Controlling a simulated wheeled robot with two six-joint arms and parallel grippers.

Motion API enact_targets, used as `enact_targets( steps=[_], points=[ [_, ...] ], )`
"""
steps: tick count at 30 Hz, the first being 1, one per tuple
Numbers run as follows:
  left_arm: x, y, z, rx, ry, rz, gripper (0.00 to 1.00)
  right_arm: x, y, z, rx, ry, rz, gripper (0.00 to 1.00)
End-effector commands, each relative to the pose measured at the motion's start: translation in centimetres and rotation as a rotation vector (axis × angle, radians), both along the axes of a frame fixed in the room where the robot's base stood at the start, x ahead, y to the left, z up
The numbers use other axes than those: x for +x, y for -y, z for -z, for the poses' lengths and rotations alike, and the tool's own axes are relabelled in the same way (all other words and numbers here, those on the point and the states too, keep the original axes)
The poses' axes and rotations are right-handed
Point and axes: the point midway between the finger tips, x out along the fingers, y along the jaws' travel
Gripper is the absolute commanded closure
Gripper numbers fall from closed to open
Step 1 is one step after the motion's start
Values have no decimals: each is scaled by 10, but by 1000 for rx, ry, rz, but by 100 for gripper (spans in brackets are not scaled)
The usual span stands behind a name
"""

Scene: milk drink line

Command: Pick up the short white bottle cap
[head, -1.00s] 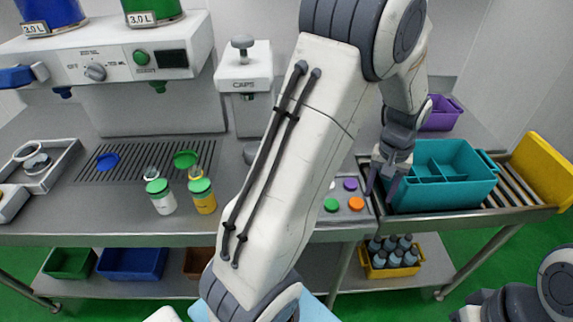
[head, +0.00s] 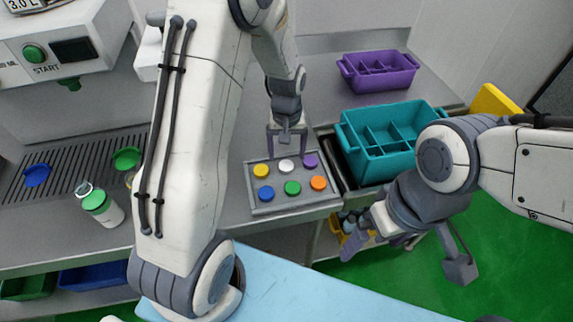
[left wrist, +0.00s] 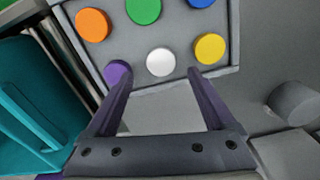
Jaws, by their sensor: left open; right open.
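The short white bottle cap (head: 286,166) lies in the grey cap tray (head: 249,192), in the far row between a yellow cap (head: 261,171) and a purple cap (head: 310,160). My left gripper (head: 287,150) is open, pointing down at the far side of the tray. In the left wrist view the white cap (left wrist: 161,62) lies just beyond and between the open fingertips, with nothing held. One finger overlaps the purple cap (left wrist: 117,73) in that view. My right gripper (head: 400,240) is low at the right of the head view, away from the tray.
Blue (head: 266,194), green (head: 292,188) and orange (head: 318,183) caps fill the near row. A teal crate (head: 345,130) stands right of the tray and a purple crate (head: 378,75) behind it. A green-capped bottle (head: 102,208) stands at left.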

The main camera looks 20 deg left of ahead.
Motion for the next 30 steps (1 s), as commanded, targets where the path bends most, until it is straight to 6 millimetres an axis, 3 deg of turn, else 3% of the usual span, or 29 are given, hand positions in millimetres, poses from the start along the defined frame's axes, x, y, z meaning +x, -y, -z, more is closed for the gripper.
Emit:
enact_targets(
  steps=[7,16,23,30],
  points=[
    [-4,0,35,0,-4,0,12,0,0,-8,0,0,0,0],
    [-4,0,40,0,0,0,12,0,0,-8,0,0,0,0],
    [-3,0,39,0,0,1,100,0,0,-8,0,0,0,0],
    [-3,1,39,0,0,1,100,0,0,-8,0,0,0,0]
  ],
)
